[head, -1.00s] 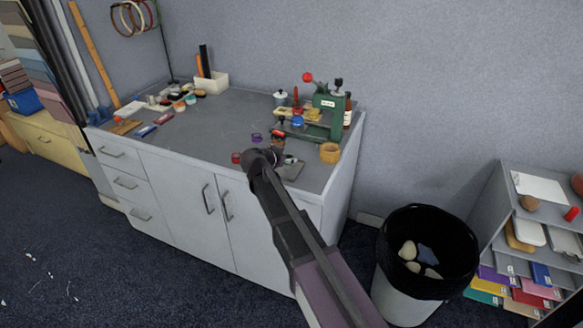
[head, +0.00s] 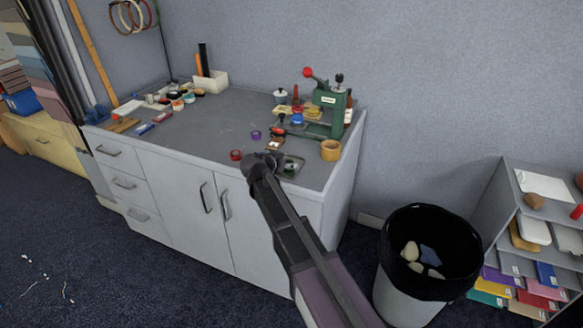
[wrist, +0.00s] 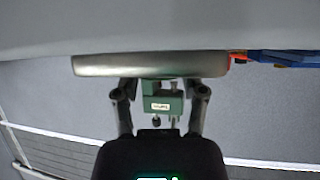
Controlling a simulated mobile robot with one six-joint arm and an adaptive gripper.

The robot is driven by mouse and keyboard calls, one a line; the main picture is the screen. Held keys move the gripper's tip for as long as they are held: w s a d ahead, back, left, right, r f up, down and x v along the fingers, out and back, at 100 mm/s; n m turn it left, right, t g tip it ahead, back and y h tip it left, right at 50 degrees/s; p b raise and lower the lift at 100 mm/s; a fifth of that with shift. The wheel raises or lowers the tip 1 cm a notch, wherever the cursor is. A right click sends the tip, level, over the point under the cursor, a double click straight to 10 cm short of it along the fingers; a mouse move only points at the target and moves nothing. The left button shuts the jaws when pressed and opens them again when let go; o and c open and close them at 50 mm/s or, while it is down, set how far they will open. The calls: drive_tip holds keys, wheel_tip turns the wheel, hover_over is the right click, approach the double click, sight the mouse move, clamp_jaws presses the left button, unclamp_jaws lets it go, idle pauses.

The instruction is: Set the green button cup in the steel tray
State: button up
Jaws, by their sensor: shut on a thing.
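The steel tray (head: 297,174) lies near the front right of the cabinet top, and its silver side (wrist: 150,65) spans the wrist view. My gripper (head: 268,163) is low at the tray's left side in the head view. In the wrist view its two fingers (wrist: 160,88) run up to the tray side, which hides their tips. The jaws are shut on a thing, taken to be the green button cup. The cup itself is hidden by my gripper and the tray side, and I cannot tell whether it touches the tray floor.
A green button press (head: 325,115) stands behind the tray, with a wooden cup (head: 330,150) to the right. A red cup (head: 236,155) and a purple cup (head: 256,135) lie left of and behind my gripper. The middle of the top is clear.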

drive_tip(key=shift+f, duration=0.15)
drive_tip(key=o, duration=1)
drive_tip(key=shift+o, duration=0.2)
drive_tip(key=shift+s+a+r, duration=0.1)
drive_tip(key=shift+s+r, duration=0.1)
drive_tip(key=shift+r, duration=0.1)
drive_tip(key=p+v, duration=0.6)
drive_tip(key=v, duration=0.5)
drive_tip(key=shift+s+a, duration=0.2)
